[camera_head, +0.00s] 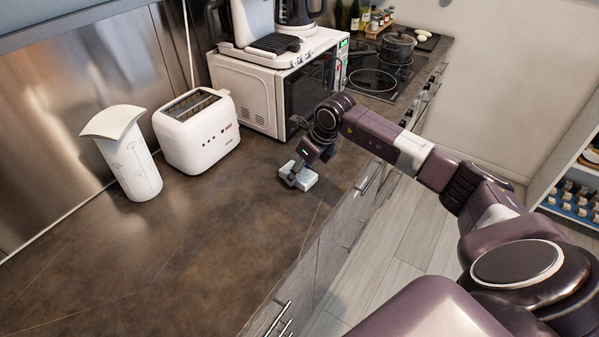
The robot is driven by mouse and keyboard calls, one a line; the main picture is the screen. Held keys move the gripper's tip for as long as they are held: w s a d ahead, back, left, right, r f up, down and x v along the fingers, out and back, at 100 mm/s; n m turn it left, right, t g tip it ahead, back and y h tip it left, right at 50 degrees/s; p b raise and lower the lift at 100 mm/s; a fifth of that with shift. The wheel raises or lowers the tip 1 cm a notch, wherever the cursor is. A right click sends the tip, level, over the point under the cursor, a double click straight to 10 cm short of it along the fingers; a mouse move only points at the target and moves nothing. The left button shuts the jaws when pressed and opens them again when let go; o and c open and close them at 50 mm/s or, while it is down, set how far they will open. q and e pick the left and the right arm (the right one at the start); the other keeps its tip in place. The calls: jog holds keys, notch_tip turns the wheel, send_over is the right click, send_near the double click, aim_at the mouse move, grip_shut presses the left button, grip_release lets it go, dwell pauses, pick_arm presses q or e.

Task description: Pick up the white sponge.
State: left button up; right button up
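The white sponge (305,178) is a small pale block on the brown countertop (215,240), near its front edge and in front of the microwave. My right arm reaches in from the right, and its gripper (294,179) points down at the sponge. A dark finger overlaps the sponge's left part. The rest of the gripper is small and partly hidden by the wrist, so I cannot tell whether the fingers are closed on the sponge or only around it. The sponge appears to rest on the counter. My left gripper is not in view.
A white microwave (262,92) with a coffee machine (268,25) on top stands behind the sponge. A pot (397,47) sits on the hob. The front-left counter is clear.

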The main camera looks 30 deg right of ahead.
jog(key=shift+r, duration=0.35)
notch_tip(320, 180, up, 20)
jog(key=b, duration=0.3)
jog(key=shift+f, duration=0.15)
